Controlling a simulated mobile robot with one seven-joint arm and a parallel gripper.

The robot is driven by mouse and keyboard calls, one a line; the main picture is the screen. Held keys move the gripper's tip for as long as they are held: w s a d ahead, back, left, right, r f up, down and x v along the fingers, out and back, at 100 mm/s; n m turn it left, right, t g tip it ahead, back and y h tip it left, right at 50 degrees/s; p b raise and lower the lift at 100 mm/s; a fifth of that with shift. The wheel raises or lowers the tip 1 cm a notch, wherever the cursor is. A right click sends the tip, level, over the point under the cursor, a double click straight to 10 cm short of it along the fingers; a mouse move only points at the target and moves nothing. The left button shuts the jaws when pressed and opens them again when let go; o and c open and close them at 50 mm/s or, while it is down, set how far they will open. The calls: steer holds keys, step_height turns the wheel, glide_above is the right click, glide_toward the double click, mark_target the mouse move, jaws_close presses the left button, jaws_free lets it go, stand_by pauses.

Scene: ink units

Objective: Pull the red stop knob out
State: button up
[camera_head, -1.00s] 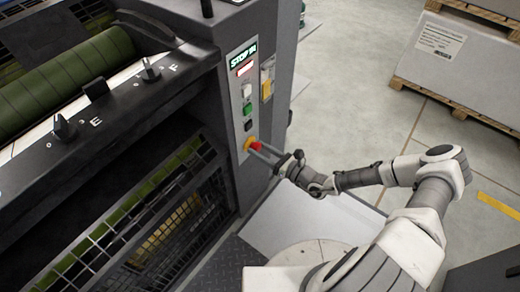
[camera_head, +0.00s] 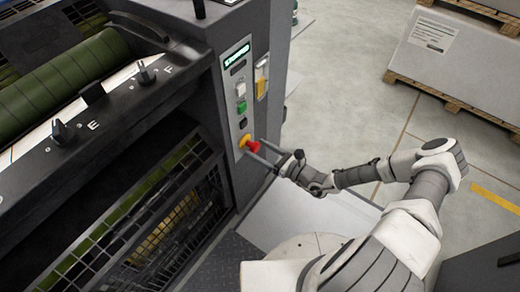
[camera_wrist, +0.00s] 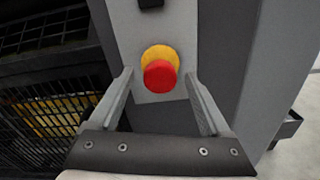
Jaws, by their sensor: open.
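The red stop knob (camera_head: 253,147) sits on a yellow collar (camera_head: 244,140) low on the grey control panel (camera_head: 233,97) of the press. In the wrist view the red knob (camera_wrist: 160,77) stands out in front of its yellow collar (camera_wrist: 159,55). My gripper (camera_head: 260,150) is at the knob, its fingers pointing at the panel. In the wrist view my gripper (camera_wrist: 159,74) is open, one finger on each side of the knob with a visible gap on both sides. The green display (camera_head: 237,54) at the panel's top shows a word that looks like STANDBY.
A green button (camera_head: 242,107) and a dark button (camera_head: 243,123) sit above the knob. A yellow tag (camera_head: 261,85) hangs on the cabinet's side. The slatted guard (camera_head: 165,225) is to the left. Open floor lies right, before a pallet load (camera_head: 455,55).

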steer(key=p+v, duration=0.2)
steer(key=v, duration=1.5)
steer(key=shift+d+p, duration=0.2)
steer(key=shift+p, duration=0.2)
steer(key=shift+s, duration=0.15)
steer(key=s+r+n+g+h+p, duration=0.1)
steer(key=s+r+n+h+p, duration=0.3)
steer(key=r+n, duration=0.5)
steer(key=s+a+r+n+g+h+p, duration=0.1)
steer(key=s+r+n+h+p, duration=0.3)
steer(key=r, duration=2.7)
steer(key=s+a+r+n+g+h+p, duration=0.1)
steer(key=s+r+n+g+h+p, duration=0.2)
steer(key=r+n, duration=1.2)
step_height(320, 180, up, 6)
steer(key=s+h+p, duration=0.1)
steer(key=h+p, duration=0.2)
steer(key=p, duration=0.3)
steer(key=shift+s, duration=0.15)
